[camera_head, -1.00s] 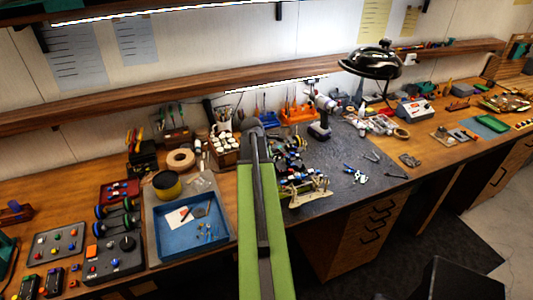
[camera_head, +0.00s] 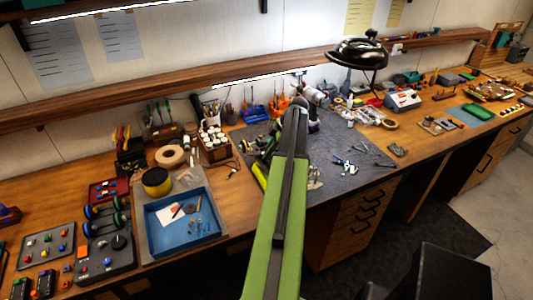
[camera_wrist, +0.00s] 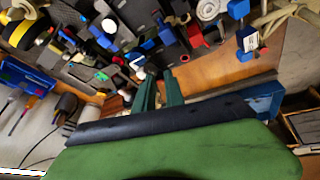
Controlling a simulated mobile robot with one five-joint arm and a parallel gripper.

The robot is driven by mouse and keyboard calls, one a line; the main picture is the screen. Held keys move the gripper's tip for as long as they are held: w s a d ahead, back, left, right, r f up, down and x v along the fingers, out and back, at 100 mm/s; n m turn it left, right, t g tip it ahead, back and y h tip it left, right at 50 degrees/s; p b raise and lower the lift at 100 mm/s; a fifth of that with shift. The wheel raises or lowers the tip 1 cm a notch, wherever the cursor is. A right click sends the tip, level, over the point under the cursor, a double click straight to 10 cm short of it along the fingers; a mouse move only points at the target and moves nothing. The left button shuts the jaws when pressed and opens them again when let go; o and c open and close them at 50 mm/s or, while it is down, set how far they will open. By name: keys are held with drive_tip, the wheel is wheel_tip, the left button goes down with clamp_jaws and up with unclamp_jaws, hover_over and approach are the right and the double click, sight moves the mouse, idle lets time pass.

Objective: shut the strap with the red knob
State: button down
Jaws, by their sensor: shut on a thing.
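The racecar shows in the wrist view as a crowd of black, blue and grey parts (camera_wrist: 110,45) along the top. My gripper (camera_wrist: 160,76) has two dark green fingers close together, their tips up against these parts. What they grip is small and hidden; I cannot tell whether it is the strap's red knob. A red piece (camera_wrist: 196,36) beside a black part shows up and right of the fingertips, apart from them. I cannot make out the strap clearly. In the head view my green arm hides the gripper and most of the car; a tan part (camera_head: 314,181) shows right of it.
A blue tray (camera_head: 184,252) with small parts lies left of my arm on the wooden bench. Pliers (camera_head: 344,164) lie on the grey mat (camera_head: 345,182) to the right. A black lamp (camera_head: 357,52) hangs over the bench.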

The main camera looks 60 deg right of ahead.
drive_tip(key=shift+s+f+y, duration=0.1)
drive_tip(key=shift+f+y, duration=0.05)
drive_tip(key=shift+y, duration=0.15)
idle(0.4)
drive_tip(key=c, duration=1.4)
unclamp_jaws()
drive_tip(key=shift+d, duration=0.1)
drive_tip(key=p+v, duration=1.5)
drive_tip(key=v, duration=0.2)
drive_tip(key=shift+s, duration=0.35)
